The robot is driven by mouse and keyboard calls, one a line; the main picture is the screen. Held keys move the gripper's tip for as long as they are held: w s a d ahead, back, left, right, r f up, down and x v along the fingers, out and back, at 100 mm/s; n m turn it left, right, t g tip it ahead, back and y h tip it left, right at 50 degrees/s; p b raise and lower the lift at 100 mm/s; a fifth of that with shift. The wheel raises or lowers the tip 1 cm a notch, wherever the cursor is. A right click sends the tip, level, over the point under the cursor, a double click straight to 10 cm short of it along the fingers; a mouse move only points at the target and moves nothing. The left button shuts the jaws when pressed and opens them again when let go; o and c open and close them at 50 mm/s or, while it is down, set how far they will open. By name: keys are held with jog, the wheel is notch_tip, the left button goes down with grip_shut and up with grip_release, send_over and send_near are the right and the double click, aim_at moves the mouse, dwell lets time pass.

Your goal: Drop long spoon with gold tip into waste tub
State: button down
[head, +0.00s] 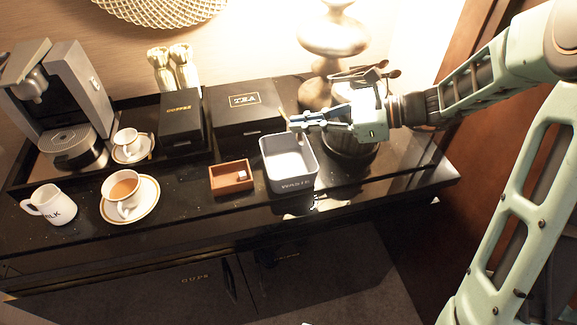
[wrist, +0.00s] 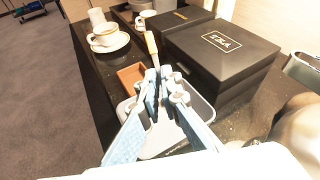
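The grey waste tub (head: 288,163) stands near the front of the black counter, with "WASTE" on its front. It looks empty in the head view. My gripper (head: 298,122) is above the tub's back edge. In the wrist view my gripper (wrist: 163,82) has its fingers close together, with the tub (wrist: 206,108) below and behind them. The long spoon's gold tip (wrist: 151,43) sticks out beyond the fingertips, and the rest of the spoon is hidden between or behind the fingers. The spoon is hard to make out in the head view.
A small brown wooden box (head: 231,177) is just left of the tub. The black TEA box (head: 243,108) is behind it. A cup of tea on a saucer (head: 124,195), a milk jug (head: 54,205) and a coffee machine (head: 62,98) stand left. A lamp (head: 331,38) stands behind my gripper.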

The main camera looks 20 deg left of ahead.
jog(key=shift+f, duration=0.2)
jog(key=c, duration=2.1)
grip_release()
jog(key=v, duration=1.2)
